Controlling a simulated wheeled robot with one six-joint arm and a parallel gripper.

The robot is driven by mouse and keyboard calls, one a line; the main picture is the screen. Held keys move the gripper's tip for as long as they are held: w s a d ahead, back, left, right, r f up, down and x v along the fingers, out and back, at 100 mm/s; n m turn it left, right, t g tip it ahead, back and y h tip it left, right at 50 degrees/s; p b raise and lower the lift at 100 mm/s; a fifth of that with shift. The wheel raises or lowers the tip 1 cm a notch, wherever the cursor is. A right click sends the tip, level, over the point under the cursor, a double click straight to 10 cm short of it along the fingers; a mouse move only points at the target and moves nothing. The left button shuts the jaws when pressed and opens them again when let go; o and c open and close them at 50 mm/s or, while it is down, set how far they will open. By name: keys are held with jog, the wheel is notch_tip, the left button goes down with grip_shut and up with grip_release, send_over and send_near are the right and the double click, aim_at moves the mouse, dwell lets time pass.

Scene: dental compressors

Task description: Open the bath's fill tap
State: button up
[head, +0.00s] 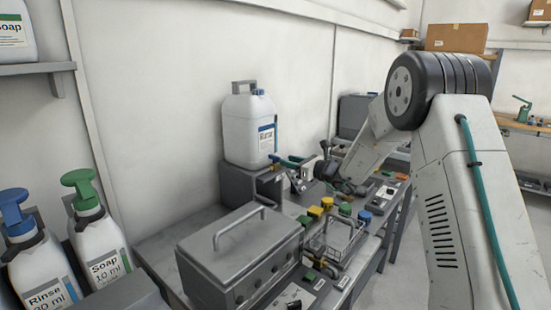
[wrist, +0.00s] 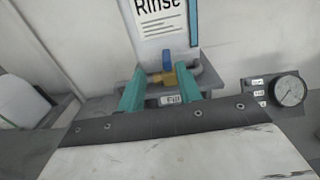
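The fill tap (wrist: 167,62) has a blue handle on a yellow body, in front of the white Rinse canister (wrist: 165,20), above a "Fill" label (wrist: 173,99). My gripper (wrist: 160,74) has its two teal fingers apart, one on each side of the tap in the wrist view. I see gaps between the fingers and the tap; I cannot tell how far the fingers reach along it. In the head view my gripper (head: 282,161) is beside the canister's lower right. The bath (head: 240,245) is a grey metal box with a closed, handled lid.
The canister stands on a grey stand (head: 250,182) behind the bath. A wire basket (head: 335,238) and yellow, green and blue knobs are right of the bath. A gauge (wrist: 289,90) is right of the tap. Soap and Rinse pump bottles (head: 98,240) stand at left.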

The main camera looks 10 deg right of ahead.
aim_at(280, 158)
jog(key=shift+w+d+f+m, duration=0.15)
jog(key=shift+w+f+m, duration=0.15)
jog(key=shift+w, duration=0.1)
jog(key=x, duration=0.7)
jog(key=shift+w, duration=0.2)
grip_shut()
